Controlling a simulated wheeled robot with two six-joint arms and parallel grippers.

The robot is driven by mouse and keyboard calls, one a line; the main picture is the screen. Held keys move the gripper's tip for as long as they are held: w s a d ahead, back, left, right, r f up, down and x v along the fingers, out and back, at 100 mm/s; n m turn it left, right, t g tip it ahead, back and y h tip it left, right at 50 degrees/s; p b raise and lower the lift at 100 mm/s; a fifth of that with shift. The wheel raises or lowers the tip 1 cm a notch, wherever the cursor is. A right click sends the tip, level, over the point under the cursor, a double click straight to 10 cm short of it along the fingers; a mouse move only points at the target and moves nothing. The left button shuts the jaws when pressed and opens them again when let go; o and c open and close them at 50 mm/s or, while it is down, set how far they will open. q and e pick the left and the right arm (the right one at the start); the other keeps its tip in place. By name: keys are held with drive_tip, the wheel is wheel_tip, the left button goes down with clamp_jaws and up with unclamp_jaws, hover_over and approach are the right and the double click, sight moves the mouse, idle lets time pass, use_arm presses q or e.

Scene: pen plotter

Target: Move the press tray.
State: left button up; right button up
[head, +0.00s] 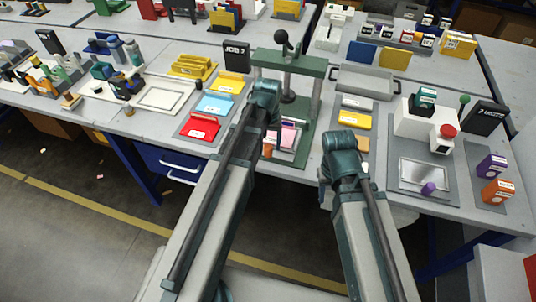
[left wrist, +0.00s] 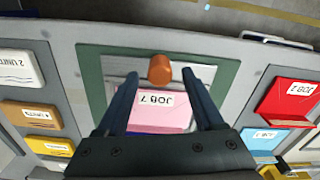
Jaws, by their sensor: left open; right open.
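The press (head: 290,62) is a green frame with a black ball-topped lever. Its silver press tray (head: 284,155) lies low on the green base, with a pink JOB 7 pack (head: 289,135) on it. The left wrist view shows the tray, the pink pack (left wrist: 160,112) and an orange knob (left wrist: 160,70) at the tray's front. My left gripper (left wrist: 160,76) is open, its fingers on either side of the knob in that picture; contact cannot be told. My right gripper (head: 325,188) is mostly hidden by its wrist, near the table's front edge, apart from the tray.
Red (head: 200,126), blue (head: 214,104) and yellow (head: 230,82) packs lie on a grey mat left of the press. Right of it are an empty grey tray (head: 366,84), a yellow pack (head: 355,120) and a white stamping device (head: 415,122). The table's front edge is close.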

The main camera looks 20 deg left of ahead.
use_arm(q)
wheel_tip(320, 180, down, 2)
drive_tip(key=shift+f+b, duration=0.25)
drive_tip(key=shift+b, duration=0.45)
drive_tip(key=shift+r, duration=0.1)
clamp_jaws()
idle(0.8)
